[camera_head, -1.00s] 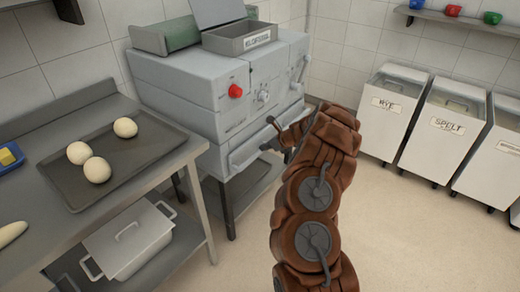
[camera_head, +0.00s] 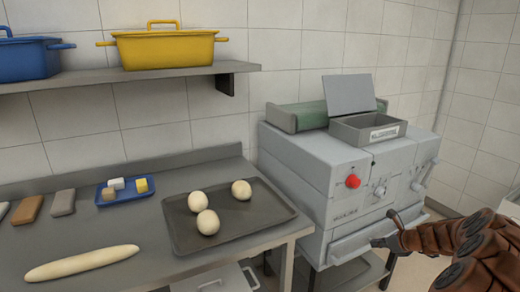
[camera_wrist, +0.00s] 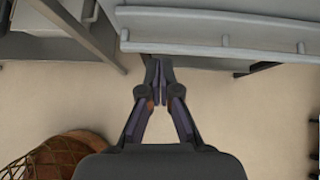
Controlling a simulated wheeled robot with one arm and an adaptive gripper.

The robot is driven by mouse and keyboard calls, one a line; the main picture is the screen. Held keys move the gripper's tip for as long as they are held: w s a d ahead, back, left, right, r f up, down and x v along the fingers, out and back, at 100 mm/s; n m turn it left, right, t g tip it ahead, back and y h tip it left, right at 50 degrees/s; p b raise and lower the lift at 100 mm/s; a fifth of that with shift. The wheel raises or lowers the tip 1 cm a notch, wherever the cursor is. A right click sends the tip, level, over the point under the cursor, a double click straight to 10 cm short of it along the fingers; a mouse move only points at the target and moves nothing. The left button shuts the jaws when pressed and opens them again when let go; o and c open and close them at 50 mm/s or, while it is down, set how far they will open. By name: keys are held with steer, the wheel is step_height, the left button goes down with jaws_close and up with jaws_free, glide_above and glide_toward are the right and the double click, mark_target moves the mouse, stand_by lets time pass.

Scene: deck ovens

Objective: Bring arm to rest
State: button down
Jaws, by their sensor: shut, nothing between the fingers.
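My brown arm reaches in from the lower right of the head view. Its gripper (camera_head: 386,236) is beside the front of the grey machine (camera_head: 345,180), near its lower tray edge. In the wrist view my gripper (camera_wrist: 159,70) points down over the beige floor (camera_wrist: 230,105), its two dark fingers together and empty. A grey ledge with a rail (camera_wrist: 215,40) lies just beyond the fingertips in that view. I cannot tell whether the fingers touch it.
A steel table (camera_head: 130,180) at left bears a dark tray (camera_head: 260,228) with three dough balls, a long loaf (camera_head: 82,263) and a small blue tray (camera_head: 125,190). A yellow pot (camera_head: 166,46) and blue pot (camera_head: 30,58) stand on a shelf. A woven basket (camera_wrist: 62,158) is on the floor.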

steer(key=s+a+r+n+g+y+p, duration=0.1)
steer(key=s+a+r+n+y, duration=0.1)
steer(key=a+r+n, duration=0.5)
steer(key=s+a+r+n+g+y, duration=0.15)
steer(key=a+r, duration=0.25)
steer(key=a, duration=0.7)
steer(key=s+a+r+n+g+p, duration=0.1)
steer(key=s+a+r+n+g, duration=0.1)
steer(key=s+a+r+n, duration=0.25)
steer(key=s+a+r+n+g, duration=0.1)
steer(key=s+a+r+n, duration=0.1)
steer(key=s+a+n, duration=0.35)
steer(key=s+r+n+g+h+p, duration=0.1)
steer(key=s+n, duration=0.5)
steer(key=s, duration=1.1)
steer(key=s+r+n+g+h+p, duration=0.1)
steer(key=s+n+g+h, duration=0.3)
steer(key=s, duration=1.3)
steer(key=shift+s+a+r+n+h, duration=0.15)
steer(key=shift+a+n+h, duration=0.3)
steer(key=shift+n+h, duration=0.7)
